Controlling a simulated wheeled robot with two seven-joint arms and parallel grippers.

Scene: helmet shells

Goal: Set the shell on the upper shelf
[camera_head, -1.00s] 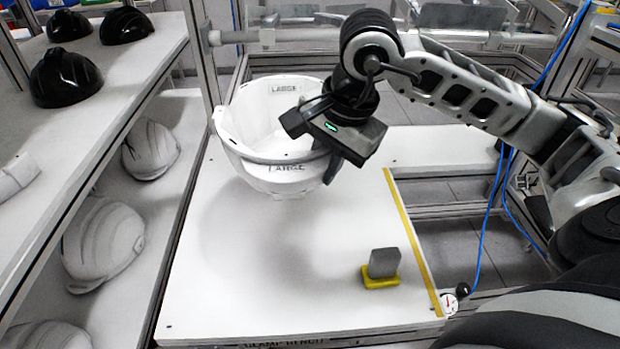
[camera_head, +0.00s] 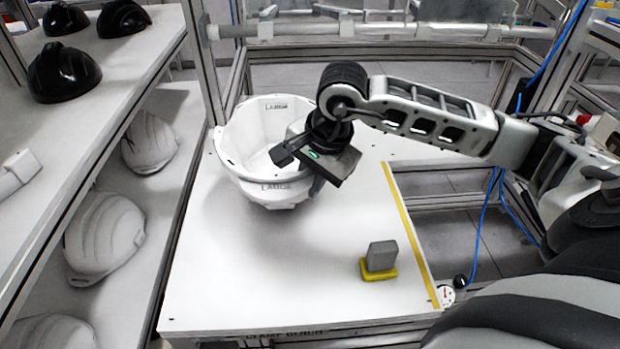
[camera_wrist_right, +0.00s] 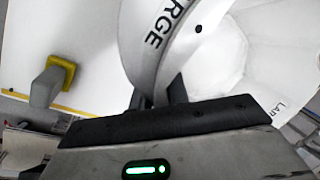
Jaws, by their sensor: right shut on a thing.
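A white helmet shell (camera_head: 238,147) marked LARGE is at the back left of the white bench, open side up. My right gripper (camera_head: 318,180) is shut on its near right rim. In the right wrist view the shell (camera_wrist_right: 215,45) fills the upper right, with its rim between the fingers (camera_wrist_right: 155,98). Whether the shell touches the bench or hangs just above it, I cannot tell. The upper shelf (camera_head: 110,80) is on the left, with several black shells at its back. My left gripper is not in view.
The lower shelf (camera_head: 165,205) holds several white shells. A grey block on a yellow base (camera_head: 380,260) stands on the bench (camera_head: 250,290) near a yellow line (camera_head: 410,235). A frame post (camera_head: 197,60) rises between shelf and bench. The upper shelf's middle is clear.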

